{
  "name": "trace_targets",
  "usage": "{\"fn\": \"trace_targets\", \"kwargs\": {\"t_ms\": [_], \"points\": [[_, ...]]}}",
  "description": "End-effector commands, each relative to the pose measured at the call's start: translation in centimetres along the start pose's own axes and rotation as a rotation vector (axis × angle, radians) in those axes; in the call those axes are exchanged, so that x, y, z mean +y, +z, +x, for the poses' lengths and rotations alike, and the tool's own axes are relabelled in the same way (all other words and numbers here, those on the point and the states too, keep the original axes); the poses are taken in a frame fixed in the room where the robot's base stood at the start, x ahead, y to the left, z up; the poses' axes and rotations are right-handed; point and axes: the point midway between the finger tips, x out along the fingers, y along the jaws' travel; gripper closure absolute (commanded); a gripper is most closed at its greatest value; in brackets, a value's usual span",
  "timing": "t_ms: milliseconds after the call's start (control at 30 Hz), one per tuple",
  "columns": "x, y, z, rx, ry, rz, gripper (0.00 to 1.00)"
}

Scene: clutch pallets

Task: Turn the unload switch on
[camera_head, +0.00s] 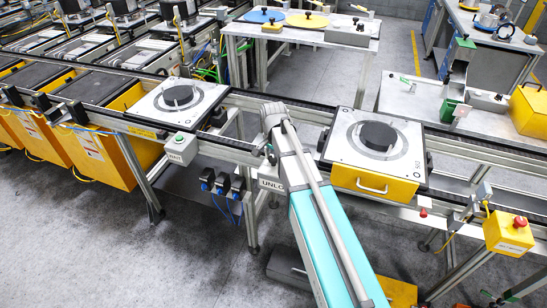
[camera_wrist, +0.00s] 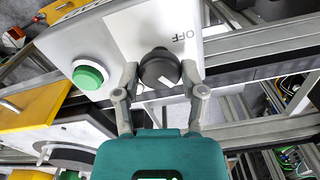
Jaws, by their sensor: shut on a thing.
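The unload switch is a round black knob (camera_wrist: 159,66) with a white pointer mark, on a light grey switch box (camera_wrist: 125,32). The letters "OFF" show upside down to the right of the knob in the wrist view. My gripper (camera_wrist: 163,80) has one finger on each side of the knob and is shut on it. The pointer mark slants between the fingers; its exact setting is hard to read. In the head view the box's front label (camera_head: 271,184) reads "UNLO", with the rest hidden behind my arm. The knob is hidden there too.
A green push button (camera_wrist: 88,75) sits beside the knob on the same box. The conveyor rail (camera_head: 235,152) runs behind the box. A pallet with a black clutch disc (camera_head: 378,136) stands to the right, another pallet (camera_head: 179,97) to the left. A red emergency button (camera_head: 520,221) is far right.

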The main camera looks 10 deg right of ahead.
Motion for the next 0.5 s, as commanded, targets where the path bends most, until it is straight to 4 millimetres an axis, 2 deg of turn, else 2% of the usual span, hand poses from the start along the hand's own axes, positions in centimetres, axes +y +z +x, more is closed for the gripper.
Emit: {"fn": "trace_targets", "kwargs": {"t_ms": [500], "points": [[0.07, 0.05, 0.03, -0.001, 0.002, 0.046, 0.94]]}}
